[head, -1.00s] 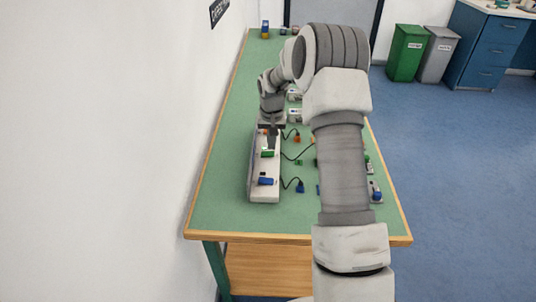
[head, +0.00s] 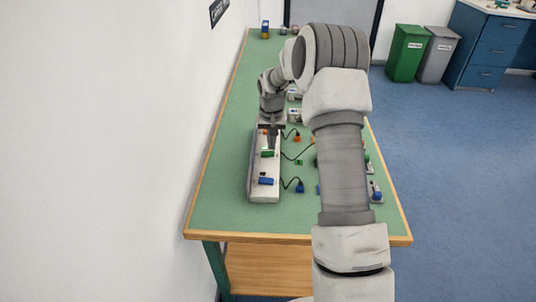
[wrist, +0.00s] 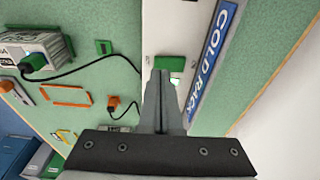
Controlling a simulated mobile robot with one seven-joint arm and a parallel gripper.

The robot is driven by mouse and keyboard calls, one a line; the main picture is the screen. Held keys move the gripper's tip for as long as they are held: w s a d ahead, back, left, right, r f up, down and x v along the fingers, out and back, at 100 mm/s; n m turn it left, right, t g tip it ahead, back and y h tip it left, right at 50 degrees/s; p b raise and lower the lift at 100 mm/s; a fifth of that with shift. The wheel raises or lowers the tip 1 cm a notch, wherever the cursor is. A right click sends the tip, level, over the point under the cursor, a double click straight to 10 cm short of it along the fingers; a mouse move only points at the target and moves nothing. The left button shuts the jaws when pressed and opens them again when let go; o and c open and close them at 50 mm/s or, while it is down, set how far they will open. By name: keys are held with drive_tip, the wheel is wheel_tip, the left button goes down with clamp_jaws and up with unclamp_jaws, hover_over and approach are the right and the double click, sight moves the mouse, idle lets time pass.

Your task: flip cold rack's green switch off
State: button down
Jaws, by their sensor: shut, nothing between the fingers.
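The cold rack (head: 265,194) is a long white strip near the table's left side. Its blue label reading COLD RACK (wrist: 212,50) shows in the wrist view. A green block (wrist: 169,62) sits on the rack, also visible in the head view (head: 267,154). A small green-and-white piece (wrist: 175,79), seemingly the green switch, lies beside it, partly hidden by my fingers. My gripper (wrist: 161,73) is shut and empty, pointing down over the rack, with its tips by these green parts. I cannot tell whether it touches them or which way the switch is set.
A blue block (head: 265,181) sits on the rack's near end. Cables with a blue plug (head: 300,187) and an orange plug (wrist: 113,103) lie right of the rack in the head view. A grey box with a green plug (wrist: 35,62) stands nearby. A wall borders the left.

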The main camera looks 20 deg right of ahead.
sight(271, 153)
drive_tip(key=shift+f+b, duration=0.55)
drive_tip(key=shift+f, duration=0.35)
drive_tip(key=shift+r, duration=0.15)
drive_tip(key=shift+r+p, duration=2.3)
drive_tip(key=shift+r, duration=1.1)
